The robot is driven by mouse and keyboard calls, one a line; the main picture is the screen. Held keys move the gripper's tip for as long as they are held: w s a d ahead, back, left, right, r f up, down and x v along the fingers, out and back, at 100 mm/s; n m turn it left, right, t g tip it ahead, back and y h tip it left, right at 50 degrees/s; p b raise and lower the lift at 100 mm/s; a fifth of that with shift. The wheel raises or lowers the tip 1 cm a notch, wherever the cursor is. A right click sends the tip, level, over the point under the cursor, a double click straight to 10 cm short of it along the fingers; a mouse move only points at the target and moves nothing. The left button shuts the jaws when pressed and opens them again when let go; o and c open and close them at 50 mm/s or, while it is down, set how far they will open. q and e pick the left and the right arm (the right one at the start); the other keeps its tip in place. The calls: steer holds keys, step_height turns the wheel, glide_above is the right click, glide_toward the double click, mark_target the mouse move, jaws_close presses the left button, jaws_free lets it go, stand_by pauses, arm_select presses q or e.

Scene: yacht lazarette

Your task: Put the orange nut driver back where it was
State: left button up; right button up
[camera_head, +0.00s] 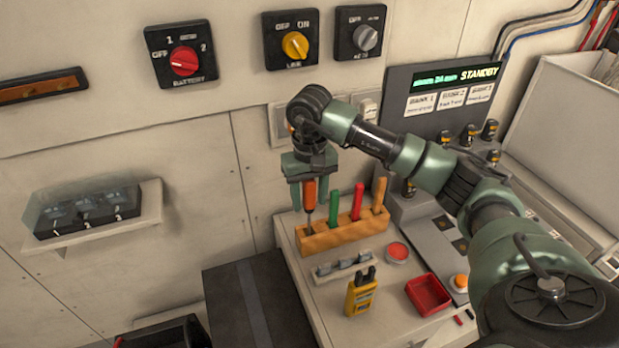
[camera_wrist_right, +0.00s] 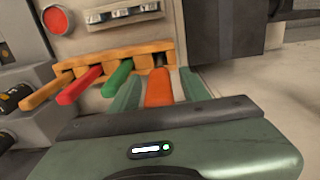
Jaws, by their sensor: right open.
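The orange nut driver (camera_head: 310,193) stands upright at the left end of the wooden rack (camera_head: 345,234), its shaft reaching down to the rack. My right gripper (camera_head: 308,206) points down with its fingers either side of the orange handle, open. In the right wrist view the orange handle (camera_wrist_right: 158,88) lies between the two green fingers (camera_wrist_right: 158,92), with a gap on each side. The rack (camera_wrist_right: 90,62) also shows there. How deep the shaft sits in its slot is hard to tell. My left gripper is not in view.
The rack also holds a green-handled tool (camera_head: 334,208), a red-handled tool (camera_head: 357,202) and a wooden-handled tool (camera_head: 379,194). In front are a grey clip holder (camera_head: 343,266), a yellow meter (camera_head: 361,293), a red button (camera_head: 397,252) and a red tray (camera_head: 428,294). A display panel (camera_head: 440,98) stands behind.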

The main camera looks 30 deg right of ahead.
step_height(320, 180, up, 10)
steer(key=shift+f+b, duration=0.1)
steer(key=shift+b, duration=0.85)
steer(key=shift+r, duration=0.55)
stand_by(0.7)
